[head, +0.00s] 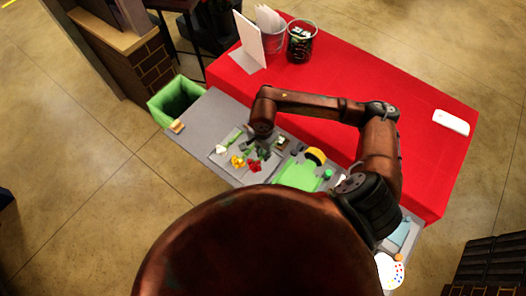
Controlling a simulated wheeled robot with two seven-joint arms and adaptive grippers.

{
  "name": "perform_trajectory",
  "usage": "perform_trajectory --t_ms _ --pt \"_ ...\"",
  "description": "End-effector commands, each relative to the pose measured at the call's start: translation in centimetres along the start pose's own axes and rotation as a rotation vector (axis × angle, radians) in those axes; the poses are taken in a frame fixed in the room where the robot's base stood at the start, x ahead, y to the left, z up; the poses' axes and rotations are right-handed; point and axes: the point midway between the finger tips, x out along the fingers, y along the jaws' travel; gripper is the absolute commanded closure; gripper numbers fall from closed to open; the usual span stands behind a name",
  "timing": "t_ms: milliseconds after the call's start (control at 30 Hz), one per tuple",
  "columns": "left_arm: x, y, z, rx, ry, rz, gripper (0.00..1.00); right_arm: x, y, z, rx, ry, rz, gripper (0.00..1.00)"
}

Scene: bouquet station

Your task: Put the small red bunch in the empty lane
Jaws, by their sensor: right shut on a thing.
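The small red bunch (254,167) shows its red heads just below my right gripper (259,150), over the front part of the grey worktop. The right gripper is shut on this bunch; its fingers and the stems are dark and partly hidden by the wrist. A yellow bunch (237,162) lies just left of the red one, and a white bunch (222,150) lies further left. They lie on a light grey board (222,163). The lane dividers are too small to make out, so I cannot tell which lane is empty. My left gripper is not in view.
A green mat (297,175) lies right of the bunches, with a yellow and black item (315,155) at its far edge. A green bin (176,101) stands at the worktop's left end. A red table (350,95) runs behind, holding a pink bucket (270,38) and dark basket (301,42).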

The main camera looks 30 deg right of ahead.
Motion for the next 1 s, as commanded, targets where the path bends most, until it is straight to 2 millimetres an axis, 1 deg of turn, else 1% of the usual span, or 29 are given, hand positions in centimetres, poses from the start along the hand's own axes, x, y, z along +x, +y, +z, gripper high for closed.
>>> perform_trajectory --t_ms 267,667,800,1000 --pt "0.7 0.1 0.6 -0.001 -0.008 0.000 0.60 1.5 0.0 0.1 0.001 -0.003 0.001 1.00" --pt "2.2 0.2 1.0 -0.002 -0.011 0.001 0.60 5.2 0.0 0.1 -0.001 -0.002 0.002 1.00" --pt "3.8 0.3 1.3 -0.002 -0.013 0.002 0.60 6.6 -0.1 0.0 -0.002 0.001 0.001 1.00" --pt "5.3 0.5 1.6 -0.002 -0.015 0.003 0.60 7.9 -0.1 0.0 -0.002 -0.001 0.001 1.00"
